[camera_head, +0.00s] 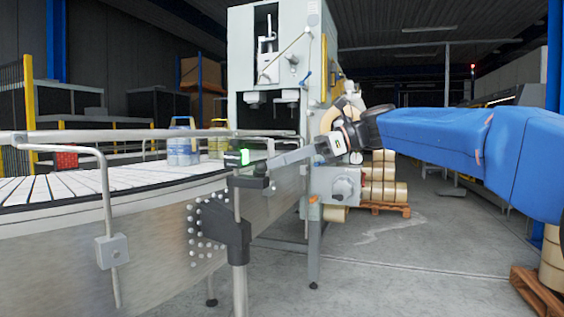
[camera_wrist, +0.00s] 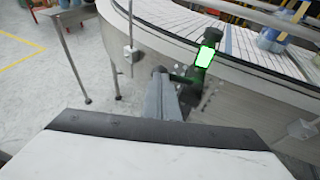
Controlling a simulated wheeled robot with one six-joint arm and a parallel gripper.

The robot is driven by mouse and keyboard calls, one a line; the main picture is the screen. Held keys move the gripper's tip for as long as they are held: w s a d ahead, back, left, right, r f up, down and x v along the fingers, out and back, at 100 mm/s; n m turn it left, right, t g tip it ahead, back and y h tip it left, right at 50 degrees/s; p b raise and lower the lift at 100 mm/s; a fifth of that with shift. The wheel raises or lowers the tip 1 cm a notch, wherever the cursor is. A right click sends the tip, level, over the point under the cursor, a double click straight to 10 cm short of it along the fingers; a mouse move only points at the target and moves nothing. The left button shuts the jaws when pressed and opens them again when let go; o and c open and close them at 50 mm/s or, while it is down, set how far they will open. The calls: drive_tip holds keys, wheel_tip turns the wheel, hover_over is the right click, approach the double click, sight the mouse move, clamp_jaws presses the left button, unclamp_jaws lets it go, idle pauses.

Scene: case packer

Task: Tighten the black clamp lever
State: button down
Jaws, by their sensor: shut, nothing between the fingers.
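A black clamp (camera_head: 248,182) sits on an upright metal post beside the conveyor's outer side, just under a small black device with a lit green face (camera_head: 240,157). The lit device also shows in the wrist view (camera_wrist: 205,57), with a dark arm-like part (camera_wrist: 182,78) below it that may be the lever. My gripper (camera_head: 272,164) reaches in from the right with its fingers shut and empty. Its tips are close to the clamp; I cannot tell if they touch it. In the wrist view my gripper (camera_wrist: 160,80) points at the dark part and hides some of it.
The curved conveyor (camera_head: 90,187) with a metal guide rail (camera_head: 120,135) fills the left. Blue-labelled containers (camera_head: 182,145) stand on it. A grey machine (camera_head: 255,60) stands behind. A pallet of rolls (camera_head: 382,185) is farther back. The floor at right is mostly open.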

drive_tip(key=shift+s+a+m+t, duration=0.35)
drive_tip(key=shift+a+m+t, duration=0.1)
drive_tip(key=shift+m+t, duration=0.25)
drive_tip(key=shift+s+a+m+t, duration=0.3)
drive_tip(key=shift+a+m+t, duration=0.15)
drive_tip(key=shift+t, duration=0.35)
drive_tip(key=shift+s+a+m+t+h, duration=0.25)
drive_tip(key=shift+a+m+t+h, duration=0.35)
drive_tip(key=shift+m+t, duration=0.45)
drive_tip(key=shift+a, duration=0.7)
approach(262, 162)
drive_tip(key=s+d, duration=0.1)
drive_tip(key=s+d+r, duration=0.1)
drive_tip(key=s+d, duration=0.1)
drive_tip(key=s, duration=0.1)
drive_tip(key=shift+r, duration=0.25)
